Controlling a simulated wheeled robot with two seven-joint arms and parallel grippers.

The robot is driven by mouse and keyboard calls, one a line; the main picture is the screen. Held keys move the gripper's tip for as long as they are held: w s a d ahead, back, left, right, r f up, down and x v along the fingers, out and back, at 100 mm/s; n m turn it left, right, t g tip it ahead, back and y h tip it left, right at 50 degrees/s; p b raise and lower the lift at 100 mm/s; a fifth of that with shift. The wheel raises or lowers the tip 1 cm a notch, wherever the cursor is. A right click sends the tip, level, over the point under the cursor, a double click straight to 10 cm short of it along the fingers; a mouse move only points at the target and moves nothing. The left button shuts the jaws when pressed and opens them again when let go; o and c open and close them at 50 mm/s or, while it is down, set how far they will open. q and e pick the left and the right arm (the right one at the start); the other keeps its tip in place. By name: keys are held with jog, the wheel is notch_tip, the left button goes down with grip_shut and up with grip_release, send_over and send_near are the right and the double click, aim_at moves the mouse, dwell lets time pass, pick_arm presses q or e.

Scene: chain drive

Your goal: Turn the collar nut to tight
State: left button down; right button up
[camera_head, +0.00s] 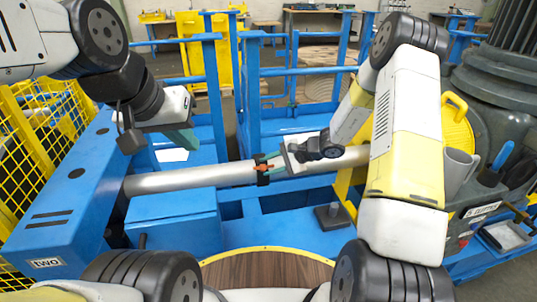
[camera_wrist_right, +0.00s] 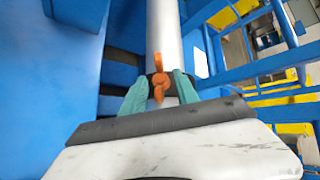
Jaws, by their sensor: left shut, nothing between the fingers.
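The collar nut (camera_wrist_right: 158,85) is a small orange winged piece on a dark collar (camera_head: 262,173) around a grey tube. In the right wrist view, its long wing lies roughly along the tube. My right gripper (camera_head: 268,161) is at the collar, its two teal fingers apart on either side of the nut; it also shows in the right wrist view (camera_wrist_right: 160,80). A narrow dark strip of collar shows between nut and fingers; contact cannot be made out. My left gripper (camera_head: 184,142) is shut and empty, above and left of the nut, apart from the tube.
The grey tube (camera_head: 190,180) runs across a blue frame (camera_head: 75,195) marked "two". Blue uprights (camera_head: 247,90) stand behind it. A yellow mesh fence (camera_head: 30,150) is at left. A grey mug (camera_head: 458,168) and tools stand at right. A round wooden top (camera_head: 265,277) lies in front.

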jog(key=v, duration=0.7)
jog(key=shift+d+r, duration=0.25)
jog(key=shift+d, duration=0.05)
jog(key=shift+s, duration=0.1)
jog(key=s+r+n+g+h, duration=0.1)
jog(key=s+r+n, duration=0.2)
jog(key=s+r, duration=0.4)
jog(key=s+r+n+g+h, duration=0.1)
jog(key=s+r+n+h, duration=0.2)
jog(key=r, duration=0.6)
jog(key=s+d+r+n+t+h, duration=0.2)
jog(key=s+d+r, duration=0.1)
jog(key=s, duration=0.5)
jog(key=s+d+r+n+t+h, duration=0.2)
jog(key=s+d+r+n, duration=0.1)
jog(key=s+r, duration=0.3)
jog(key=s, duration=0.2)
jog(key=shift+s+d, duration=0.3)
jog(key=shift+d, duration=0.05)
